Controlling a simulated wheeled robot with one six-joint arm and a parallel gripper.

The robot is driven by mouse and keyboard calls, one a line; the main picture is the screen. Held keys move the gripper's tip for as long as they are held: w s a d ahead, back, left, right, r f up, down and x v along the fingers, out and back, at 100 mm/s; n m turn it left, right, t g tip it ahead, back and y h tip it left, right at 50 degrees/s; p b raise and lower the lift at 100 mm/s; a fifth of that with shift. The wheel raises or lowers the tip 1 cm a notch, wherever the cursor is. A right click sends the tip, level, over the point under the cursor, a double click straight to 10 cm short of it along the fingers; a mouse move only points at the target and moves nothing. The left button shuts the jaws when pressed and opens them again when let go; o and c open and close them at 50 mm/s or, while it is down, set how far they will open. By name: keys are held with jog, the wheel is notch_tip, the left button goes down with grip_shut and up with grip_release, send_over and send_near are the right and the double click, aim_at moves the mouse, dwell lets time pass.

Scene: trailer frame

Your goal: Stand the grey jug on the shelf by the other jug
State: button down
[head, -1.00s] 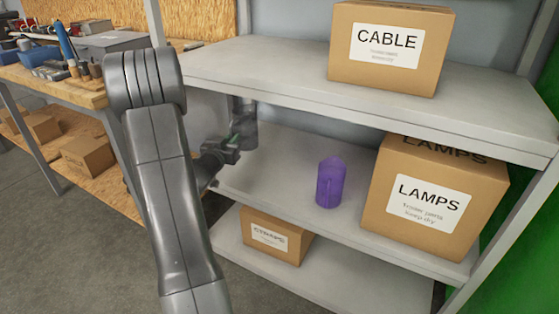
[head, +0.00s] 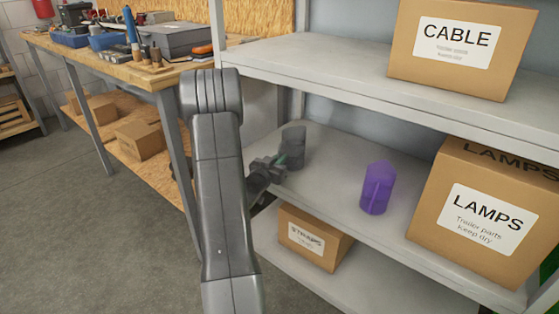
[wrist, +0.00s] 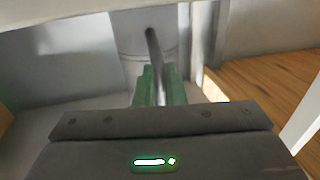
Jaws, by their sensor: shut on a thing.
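The grey jug (head: 293,147) is at the left end of the middle shelf (head: 322,160), upright. My gripper (head: 281,161) is shut on it from the front left. In the wrist view the green fingers of my gripper (wrist: 160,88) close around the jug's dark handle, with the grey jug body (wrist: 135,40) behind. The jug's base is partly hidden, and I cannot tell whether it touches the shelf. The other jug, purple (head: 376,188), stands upright on the same shelf to the right, apart from the grey one.
The LAMPS box (head: 485,215) stands right of the purple jug. The upper shelf (head: 340,62) with the CABLE box (head: 455,48) hangs over the jugs. A STRAPS box (head: 315,238) is on the bottom shelf. A workbench (head: 150,75) with tools stands left. Shelf between the jugs is clear.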

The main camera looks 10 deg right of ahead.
jog(key=c, duration=1.5)
grip_release()
jog(key=shift+f, duration=0.1)
jog(key=shift+r, duration=0.3)
jog(key=p+v, duration=0.2)
jog(key=v, duration=1)
jog(key=shift+f, duration=0.15)
